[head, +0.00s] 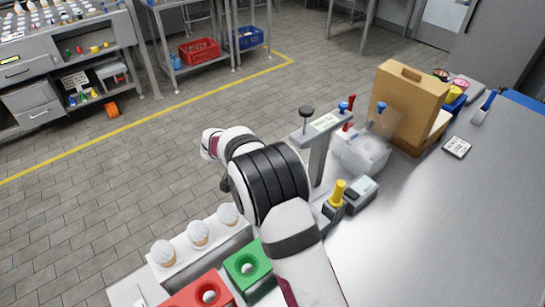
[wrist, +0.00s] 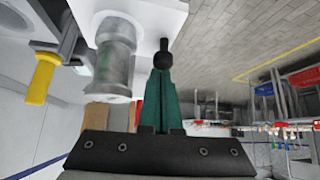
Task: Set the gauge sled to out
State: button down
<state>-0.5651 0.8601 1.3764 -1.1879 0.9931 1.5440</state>
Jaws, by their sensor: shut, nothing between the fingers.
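My gripper (wrist: 161,72) shows in the wrist view with its green fingers together and nothing between them. A black round-headed knob (wrist: 163,50) is right at the fingertips; I cannot tell whether they touch it. A pale grey cylinder (wrist: 115,55) on a white plate stands to the left of the fingers. In the head view my arm hides the gripper. A grey post there carries a labelled bar (head: 322,124) with a black knob (head: 306,112) at its left end and a blue knob (head: 342,106) at its right. I cannot make out which part is the gauge sled, and its label is unreadable.
A yellow handle (head: 337,191) stands beside the post. A clear box (head: 363,150) and a tan case (head: 408,104) stand behind. A white rack with several cones (head: 197,233), a green block (head: 248,269) and a red block (head: 198,297) are in front. The right of the bench is mostly clear.

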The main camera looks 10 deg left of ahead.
jog(key=shift+s+a, duration=0.15)
jog(key=shift+s, duration=0.05)
jog(key=shift+s+a, duration=1.6)
jog(key=shift+s, duration=0.05)
jog(key=shift+f, duration=0.1)
